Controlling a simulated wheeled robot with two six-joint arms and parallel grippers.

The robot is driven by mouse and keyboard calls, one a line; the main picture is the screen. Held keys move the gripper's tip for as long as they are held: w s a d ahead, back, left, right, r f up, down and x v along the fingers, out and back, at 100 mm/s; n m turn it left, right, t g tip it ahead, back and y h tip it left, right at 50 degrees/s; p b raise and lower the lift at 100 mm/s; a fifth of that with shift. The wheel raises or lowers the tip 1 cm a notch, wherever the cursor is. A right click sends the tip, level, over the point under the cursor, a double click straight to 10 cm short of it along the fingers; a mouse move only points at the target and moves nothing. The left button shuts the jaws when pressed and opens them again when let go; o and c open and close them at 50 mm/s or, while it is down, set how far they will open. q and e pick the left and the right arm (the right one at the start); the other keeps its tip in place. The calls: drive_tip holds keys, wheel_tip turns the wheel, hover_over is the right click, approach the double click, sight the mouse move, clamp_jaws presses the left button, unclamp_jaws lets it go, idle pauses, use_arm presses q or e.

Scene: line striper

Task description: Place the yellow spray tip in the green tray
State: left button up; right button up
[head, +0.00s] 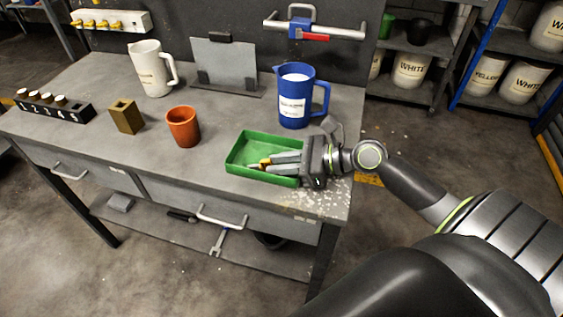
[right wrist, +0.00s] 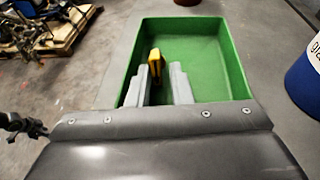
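The green tray (head: 236,150) lies on the workbench near its front right, and fills the upper middle of the right wrist view (right wrist: 215,60). The yellow spray tip (head: 265,162) is small and sits at the ends of my right gripper's fingers, inside the tray's outline. In the right wrist view the tip (right wrist: 154,62) is close to the left finger, with a gap to the right finger. My right gripper (head: 272,163) reaches over the tray's right side with its fingers apart. Whether the tip rests on the tray floor is hard to tell. My left gripper is not in view.
A blue pitcher (head: 294,92) stands behind the tray. An orange cup (head: 183,128), a brass block (head: 126,116) and a white pitcher (head: 148,70) stand to the left. The bench's front edge runs just before the tray.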

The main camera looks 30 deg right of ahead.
drive_tip(key=shift+s+d+f+h, duration=0.1)
drive_tip(key=shift+s+f+h, duration=0.05)
drive_tip(key=shift+f, duration=0.25)
drive_tip(key=shift+s+d+f+h, duration=0.1)
drive_tip(key=shift+f+h, duration=0.05)
drive_tip(key=shift+f, duration=0.25)
drive_tip(key=shift+w+r, duration=0.1)
drive_tip(key=shift+r, duration=0.3)
drive_tip(key=v, duration=0.4)
drive_tip(key=shift+d+r+p, duration=0.25)
drive_tip(key=shift+r+p, duration=0.05)
drive_tip(key=shift+r, duration=0.1)
drive_tip(key=shift+p+v, duration=0.5)
drive_tip(key=shift+v, duration=1)
drive_tip(key=s+d+r+p, duration=0.1)
drive_tip(key=p, duration=0.2)
drive_tip(key=shift+s+d+r, duration=0.3)
drive_tip(key=shift+d, duration=0.05)
drive_tip(key=shift+p+v, duration=0.85)
drive_tip(key=shift+s+d+f, duration=0.1)
drive_tip(key=shift+f, duration=0.05)
